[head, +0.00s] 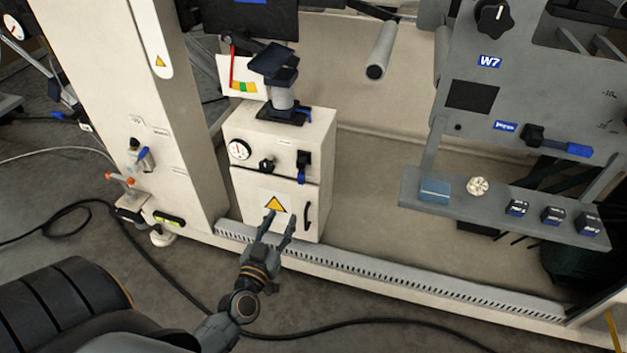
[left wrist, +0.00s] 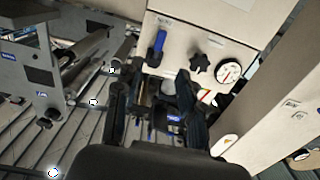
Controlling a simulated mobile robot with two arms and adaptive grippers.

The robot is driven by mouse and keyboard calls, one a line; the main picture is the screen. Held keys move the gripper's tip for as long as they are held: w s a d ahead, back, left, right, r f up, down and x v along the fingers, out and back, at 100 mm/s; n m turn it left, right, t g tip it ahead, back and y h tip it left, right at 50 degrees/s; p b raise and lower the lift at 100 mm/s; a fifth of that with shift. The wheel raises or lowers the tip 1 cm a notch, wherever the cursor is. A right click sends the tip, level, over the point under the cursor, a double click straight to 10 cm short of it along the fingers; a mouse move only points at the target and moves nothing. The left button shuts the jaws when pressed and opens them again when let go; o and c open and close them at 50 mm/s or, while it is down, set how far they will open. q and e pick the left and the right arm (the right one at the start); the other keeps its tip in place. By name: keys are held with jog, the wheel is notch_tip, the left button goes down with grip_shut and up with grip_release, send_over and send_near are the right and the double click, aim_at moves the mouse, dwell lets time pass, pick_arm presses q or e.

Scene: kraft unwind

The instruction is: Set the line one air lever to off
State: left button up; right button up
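A lever with a blue handle (head: 302,166) sits on the upper right front of a cream cabinet, its handle hanging down. It also shows in the left wrist view (left wrist: 157,45), which sees the cabinet upside down. Another blue-handled lever (head: 144,156) is on the cream column at left. I cannot read which label means line one. My left gripper (head: 281,217) is in front of the cabinet's lower door, below the lever. Its two fingers are apart with nothing between them; they also show in the left wrist view (left wrist: 152,92). My right gripper is not in view.
The cabinet (head: 278,148) carries a gauge (head: 239,150), a black knob (head: 266,165) and a black door handle (head: 307,215). A grey panel with a shelf (head: 500,208) of small blocks stands at right. A slotted rail (head: 390,278) runs along the floor. A black cable crosses the floor.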

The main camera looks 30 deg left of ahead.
aim_at(300, 179)
pick_arm(q)
jog(key=b+x, duration=0.1)
jog(key=x, duration=1.2)
jog(key=shift+w+a+r, duration=0.15)
jog(key=shift+w+a, duration=0.05)
jog(key=shift+w, duration=0.1)
grip_shut()
